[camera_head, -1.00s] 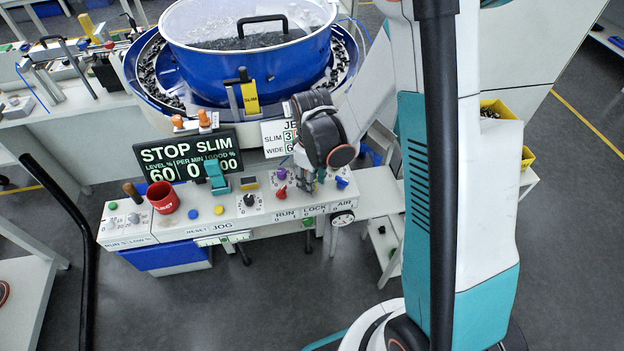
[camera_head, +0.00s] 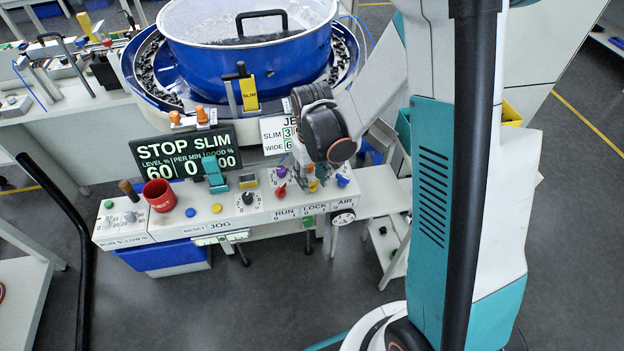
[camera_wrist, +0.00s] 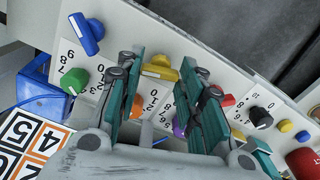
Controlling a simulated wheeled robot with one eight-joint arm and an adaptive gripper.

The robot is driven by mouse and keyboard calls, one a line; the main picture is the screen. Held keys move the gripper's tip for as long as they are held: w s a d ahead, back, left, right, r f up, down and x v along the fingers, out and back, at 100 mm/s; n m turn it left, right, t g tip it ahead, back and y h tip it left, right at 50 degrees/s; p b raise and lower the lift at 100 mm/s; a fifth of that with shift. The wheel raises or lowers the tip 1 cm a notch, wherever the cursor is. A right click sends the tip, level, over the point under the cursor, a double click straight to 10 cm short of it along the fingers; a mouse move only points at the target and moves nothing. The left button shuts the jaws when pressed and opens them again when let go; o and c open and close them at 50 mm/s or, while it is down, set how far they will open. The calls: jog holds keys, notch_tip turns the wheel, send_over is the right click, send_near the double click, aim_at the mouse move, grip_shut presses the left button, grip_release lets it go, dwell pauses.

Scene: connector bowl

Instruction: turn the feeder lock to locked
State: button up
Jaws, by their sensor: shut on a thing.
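The feeder lock is the yellow knob (camera_wrist: 157,71) with a white stripe, on the white control panel (camera_head: 262,213). It also shows just above the LOCK label in the head view (camera_head: 313,186). My gripper (camera_wrist: 163,66) reaches down over the panel and is shut on this yellow knob, with one teal finger on each side. In the head view my gripper (camera_head: 318,175) partly covers the knob. The dial marks around the knob are mostly hidden, so I cannot tell its exact setting.
A red knob (camera_head: 281,190) by RUN and a blue knob (camera_head: 342,181) by AIR flank the lock closely. A purple knob (camera_wrist: 178,127) and a green knob (camera_wrist: 73,81) are near my fingers. The blue feeder bowl (camera_head: 250,65) stands behind. A red cup (camera_head: 160,196) is at the left.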

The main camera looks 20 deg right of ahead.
aim_at(312, 182)
jog(key=m+b, duration=0.1)
jog(key=m, duration=0.5)
jog(key=shift+b, duration=0.3)
jog(key=m+b, duration=0.1)
jog(key=m, duration=0.5)
dwell(0.4)
jog(key=o, duration=1.1)
jog(key=shift+c, duration=0.2)
jog(key=shift+r, duration=0.1)
notch_tip(312, 182, up, 12)
